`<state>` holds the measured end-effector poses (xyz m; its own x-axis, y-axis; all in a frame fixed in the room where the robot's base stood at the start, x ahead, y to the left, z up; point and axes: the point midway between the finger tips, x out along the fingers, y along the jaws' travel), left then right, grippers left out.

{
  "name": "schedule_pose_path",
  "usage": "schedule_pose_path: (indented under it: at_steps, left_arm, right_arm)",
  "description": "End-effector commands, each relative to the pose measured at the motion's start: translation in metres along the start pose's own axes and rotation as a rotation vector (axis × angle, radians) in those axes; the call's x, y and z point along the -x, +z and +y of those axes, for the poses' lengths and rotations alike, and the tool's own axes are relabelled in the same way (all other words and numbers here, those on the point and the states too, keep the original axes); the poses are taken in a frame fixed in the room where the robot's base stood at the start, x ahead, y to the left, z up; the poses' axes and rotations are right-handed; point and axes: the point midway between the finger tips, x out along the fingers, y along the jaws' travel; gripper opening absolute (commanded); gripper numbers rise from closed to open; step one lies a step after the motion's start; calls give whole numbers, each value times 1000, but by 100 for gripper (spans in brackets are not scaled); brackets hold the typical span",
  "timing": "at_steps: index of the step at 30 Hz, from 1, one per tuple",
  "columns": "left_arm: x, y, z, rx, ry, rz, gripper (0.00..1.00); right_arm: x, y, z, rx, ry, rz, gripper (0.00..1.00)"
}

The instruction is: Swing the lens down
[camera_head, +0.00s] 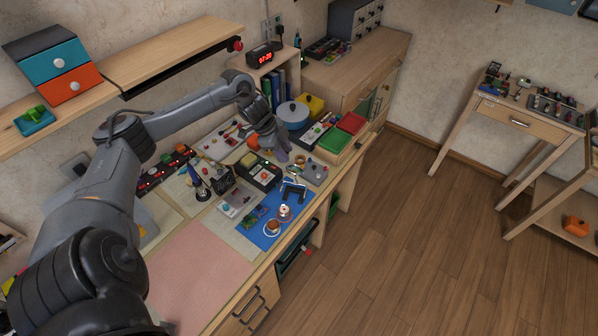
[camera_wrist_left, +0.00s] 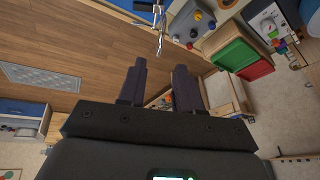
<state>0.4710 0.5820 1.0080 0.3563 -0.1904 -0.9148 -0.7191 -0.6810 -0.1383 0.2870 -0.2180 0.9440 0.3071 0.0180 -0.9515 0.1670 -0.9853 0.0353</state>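My left gripper (camera_head: 282,152) reaches down over the crowded workbench, among the small devices in its middle. In the left wrist view its two dark fingers (camera_wrist_left: 160,66) stand apart with nothing between them. A thin metallic piece with clip-like ends (camera_wrist_left: 160,32) shows beyond the fingertips, apart from them. A small ring-shaped thing (camera_head: 299,160) lies just right of the gripper in the head view; I cannot tell whether it is the lens. No lens can be made out clearly. My right gripper is not in view.
A grey box with coloured knobs (camera_head: 315,173) stands near the bench's front edge and also shows in the wrist view (camera_wrist_left: 191,22). Green (camera_head: 334,140) and red (camera_head: 352,123) trays lie to the right. A blue pot (camera_head: 292,115) stands behind. A pink mat (camera_head: 200,275) is bare.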

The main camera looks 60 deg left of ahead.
Motion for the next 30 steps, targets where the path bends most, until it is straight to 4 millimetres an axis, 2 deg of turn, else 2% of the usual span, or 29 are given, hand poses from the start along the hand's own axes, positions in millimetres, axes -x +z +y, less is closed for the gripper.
schedule_pose_path:
  at_steps: [15, 21, 30]
  left_arm:
    - [-79, -1, 1, 0, 2, 1, 34]
    - [-94, -1, 1, -1, 2, 0, 34]
    - [-97, -1, 1, -2, 1, -1, 34]
  right_arm:
    - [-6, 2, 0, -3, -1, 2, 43]
    - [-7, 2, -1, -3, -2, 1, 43]
    - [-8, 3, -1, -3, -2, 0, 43]
